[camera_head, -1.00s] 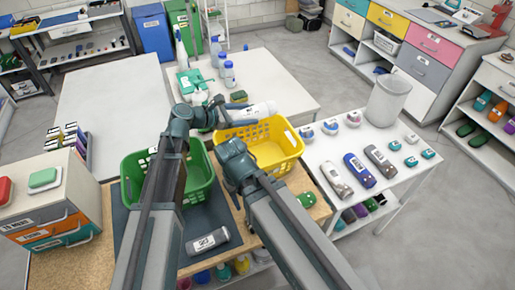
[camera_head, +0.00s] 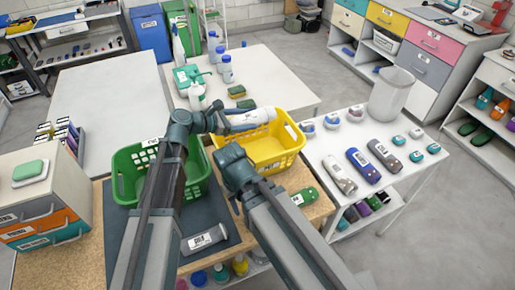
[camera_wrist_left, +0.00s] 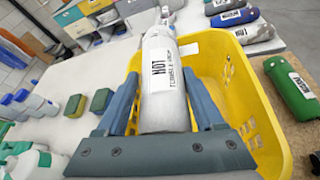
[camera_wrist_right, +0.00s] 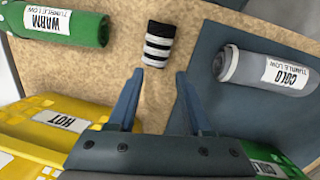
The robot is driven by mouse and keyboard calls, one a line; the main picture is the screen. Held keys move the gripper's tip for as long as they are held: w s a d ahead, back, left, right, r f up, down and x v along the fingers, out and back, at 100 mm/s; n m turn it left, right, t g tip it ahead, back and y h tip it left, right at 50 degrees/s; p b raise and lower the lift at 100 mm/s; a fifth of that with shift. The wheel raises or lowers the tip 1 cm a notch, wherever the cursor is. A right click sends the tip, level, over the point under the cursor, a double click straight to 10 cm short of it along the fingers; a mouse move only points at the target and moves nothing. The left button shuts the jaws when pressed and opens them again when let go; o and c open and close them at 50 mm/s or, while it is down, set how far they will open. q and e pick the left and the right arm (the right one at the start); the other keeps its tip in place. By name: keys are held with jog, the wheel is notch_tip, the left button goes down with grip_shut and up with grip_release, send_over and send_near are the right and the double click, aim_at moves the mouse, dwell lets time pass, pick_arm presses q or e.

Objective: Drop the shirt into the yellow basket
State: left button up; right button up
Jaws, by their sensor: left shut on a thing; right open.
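A white rolled shirt labelled HOT (camera_head: 250,119) is held in my left gripper (camera_head: 222,118). In the left wrist view the shirt (camera_wrist_left: 167,85) lies lengthwise between the two fingers (camera_wrist_left: 160,75). It is over the yellow basket (camera_head: 270,160), close above its far rim. The basket (camera_wrist_left: 262,120) shows behind it in the left wrist view; the right wrist view shows its HOT label (camera_wrist_right: 65,120). My right gripper (camera_wrist_right: 157,75) is open and empty, pointing down over the brown board, with a black-and-white striped roll (camera_wrist_right: 158,45) just beyond its fingertips.
A green basket (camera_head: 125,180) stands left of the yellow one, partly behind my left arm. A grey COLD roll (camera_head: 205,239) lies on the dark mat. A green WARM roll (camera_head: 303,197) lies right of my right arm. Bottles (camera_head: 226,70) stand on the table behind.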

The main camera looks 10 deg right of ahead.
pick_arm(q)
jog(key=o, duration=1.5)
jog(key=p+v, duration=0.5)
jog(key=v, duration=0.9)
jog(key=shift+f, duration=0.1)
pick_arm(e)
notch_tip(320, 180, up, 5)
jog(key=shift+r, duration=0.1)
jog(key=shift+s, duration=0.1)
